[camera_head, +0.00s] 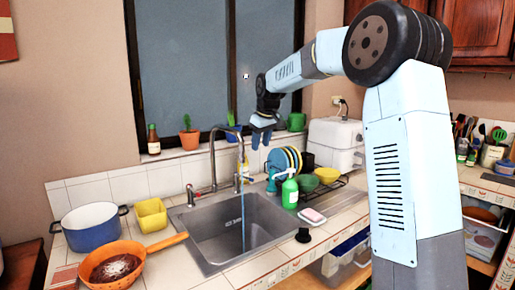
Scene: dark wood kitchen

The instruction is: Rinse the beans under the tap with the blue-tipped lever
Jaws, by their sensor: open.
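The metal tap (212,160) stands behind the sink (215,228), with its arched spout over the basin. A thin blue-white stream (242,215) runs down from the spout into the basin. A short handle (190,194) stands left of the tap and another upright piece (237,184) stands to its right; I cannot make out a blue tip on either. An orange long-handled pan (140,248) at the front left holds something dark brown; I cannot tell whether it is beans. My gripper (262,138) is open and empty, high above the back right of the sink, fingers downward.
A blue pot (92,232) and yellow container (151,215) stand left of the sink. A green bottle (290,192), soap (312,215) and a dark round object (303,236) lie right of it. A dish rack (325,188) and plates (285,160) stand behind. The basin looks empty.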

